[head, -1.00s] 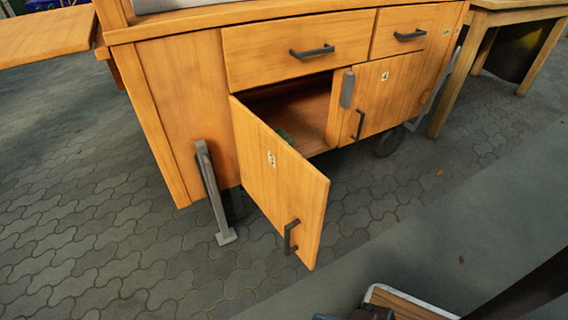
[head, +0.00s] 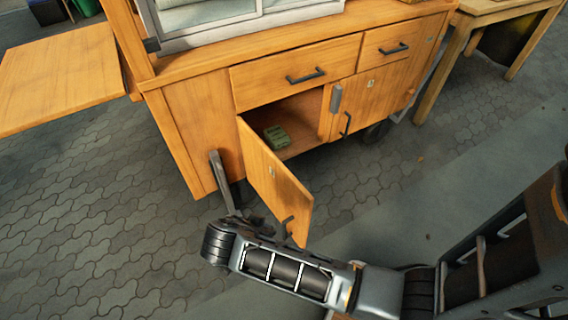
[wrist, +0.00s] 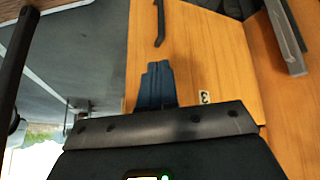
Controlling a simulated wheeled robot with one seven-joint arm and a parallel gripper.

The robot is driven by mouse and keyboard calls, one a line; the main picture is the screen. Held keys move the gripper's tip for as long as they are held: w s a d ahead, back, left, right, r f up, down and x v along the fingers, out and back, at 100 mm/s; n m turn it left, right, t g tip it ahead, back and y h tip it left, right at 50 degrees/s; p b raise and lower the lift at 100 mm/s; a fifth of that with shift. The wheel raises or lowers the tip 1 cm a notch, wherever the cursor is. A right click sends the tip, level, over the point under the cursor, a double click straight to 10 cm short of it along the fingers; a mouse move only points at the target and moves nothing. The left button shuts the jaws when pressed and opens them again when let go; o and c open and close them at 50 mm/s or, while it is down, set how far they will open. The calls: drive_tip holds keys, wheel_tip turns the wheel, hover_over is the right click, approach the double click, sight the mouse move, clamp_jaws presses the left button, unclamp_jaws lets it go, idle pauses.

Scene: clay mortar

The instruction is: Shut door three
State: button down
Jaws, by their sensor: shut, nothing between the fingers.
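Door three (head: 270,178) is the wooden cabinet door at the lower left of the cart. It stands wide open, swung out toward me, with a dark bar handle (head: 288,228) near its free edge. In the wrist view the door (wrist: 215,60) fills the middle, with its "3" label (wrist: 204,97) and handle (wrist: 159,22). My gripper (wrist: 157,70) is shut and empty, its blue-grey fingertips in front of the door's outer face below the handle. I cannot tell whether they touch. In the head view my wrist hides most of the gripper beside the door's lower part.
A green box (head: 276,137) lies inside the open compartment. The neighbouring door (head: 372,97) is shut, and so are the drawers (head: 297,75) above. A wooden table (head: 500,20) is at the right. The paving at left is clear.

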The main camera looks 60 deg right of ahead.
drive_tip(key=w+r+m+g+h+p, duration=0.1)
drive_tip(key=w+r+m+g+p, duration=0.15)
drive_tip(key=r, duration=0.45)
drive_tip(key=w+r+m+g+h+p, duration=0.1)
drive_tip(key=w+r+m+p, duration=0.15)
drive_tip(key=r, duration=0.35)
drive_tip(key=m+b, duration=0.1)
drive_tip(key=b, duration=0.8)
approach(293, 185)
wheel_tip(293, 185, down, 2)
drive_tip(key=a, duration=0.1)
drive_tip(key=shift+y, duration=0.3)
drive_tip(key=shift+s+d+f+p, duration=0.15)
drive_tip(key=shift+s+d+f, duration=0.15)
drive_tip(key=shift+d, duration=0.55)
drive_tip(key=shift+s+d+f+p, duration=0.2)
drive_tip(key=shift+s+d, duration=0.15)
drive_tip(key=shift+d, duration=0.5)
drive_tip(key=shift+s+d+f+p, duration=0.1)
drive_tip(key=shift+s+d+f, duration=0.2)
drive_tip(key=shift+d, duration=0.55)
drive_tip(key=shift+r, duration=0.1)
drive_tip(key=shift+s+d, duration=0.1)
